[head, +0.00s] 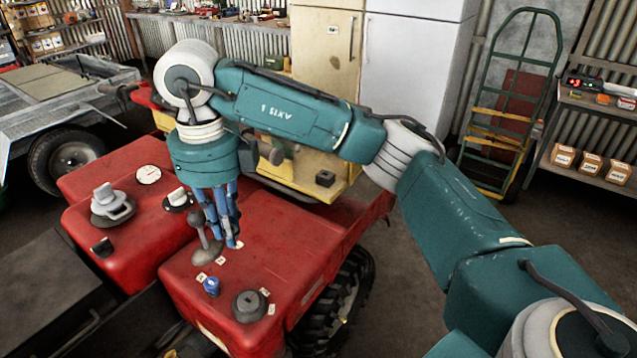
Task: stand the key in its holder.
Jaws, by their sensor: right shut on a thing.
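My right gripper (222,222), teal with blue fingers, points down over the red bonnet-like top (285,235). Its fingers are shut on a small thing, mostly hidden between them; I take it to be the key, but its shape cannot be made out. A grey stalk with a rounded top and an oval base (207,253) stands at the fingers' left; whether the fingers touch it I cannot tell. A small blue round piece (212,287) sits nearer on the red surface. I cannot tell for sure which piece is the holder. My left gripper is not in view.
A dark round cap (249,306) sits at the front. A pale knob on a grey base (112,205), a white disc (148,174) and a white-topped black knob (178,199) lie left. My right arm crosses above. The red top's right part is bare.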

